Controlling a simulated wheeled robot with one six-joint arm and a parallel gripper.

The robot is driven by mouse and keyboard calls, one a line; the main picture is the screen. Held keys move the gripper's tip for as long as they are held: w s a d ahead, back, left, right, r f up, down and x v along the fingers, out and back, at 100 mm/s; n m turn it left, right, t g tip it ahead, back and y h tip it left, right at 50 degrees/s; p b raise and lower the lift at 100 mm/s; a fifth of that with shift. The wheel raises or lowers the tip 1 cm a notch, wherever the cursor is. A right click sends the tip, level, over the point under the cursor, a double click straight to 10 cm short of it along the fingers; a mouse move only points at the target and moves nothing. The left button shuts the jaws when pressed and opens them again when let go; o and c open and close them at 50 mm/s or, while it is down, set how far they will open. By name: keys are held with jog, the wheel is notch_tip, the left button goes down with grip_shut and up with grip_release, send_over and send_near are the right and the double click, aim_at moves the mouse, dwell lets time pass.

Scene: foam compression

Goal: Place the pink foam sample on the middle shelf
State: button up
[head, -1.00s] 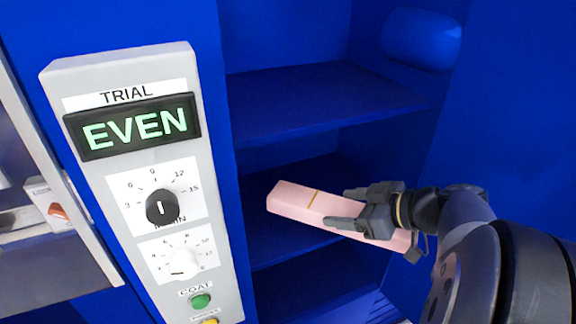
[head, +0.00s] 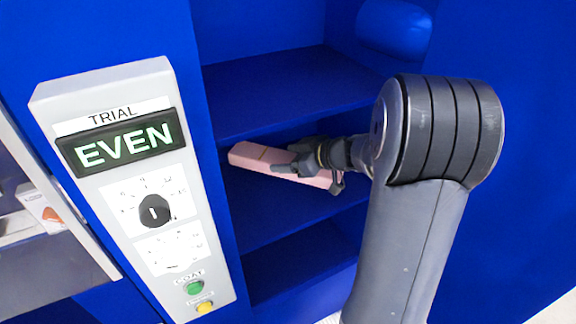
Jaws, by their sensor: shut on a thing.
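The sample lies inside the blue cabinet, above the middle shelf (head: 245,205) and below the upper shelf (head: 290,85). Whether it touches the middle shelf cannot be told. My gripper and wrist hide part of its right end.
A grey control panel (head: 215,255) reading TRIAL EVEN, with dials and green and yellow buttons, stands left of the shelves. A lower shelf space (head: 300,265) is empty. The upper shelf is bare. The cabinet's right wall (head: 500,40) is close to my arm.

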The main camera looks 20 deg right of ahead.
notch_tip(320, 180, down, 2)
jog(key=shift+s+f, duration=0.1)
jog(key=shift+f, duration=0.15)
jog(key=shift+w+f+p, duration=0.25)
jog(key=shift+f+p, duration=0.3)
jog(key=shift+p, duration=0.1)
jog(key=shift+f, duration=0.1)
jog(key=shift+f+b, duration=0.2)
jog(key=shift+b, duration=0.25)
jog(key=o, duration=1.5)
jog(key=shift+r, duration=0.1)
jog(key=shift+c, duration=0.2)
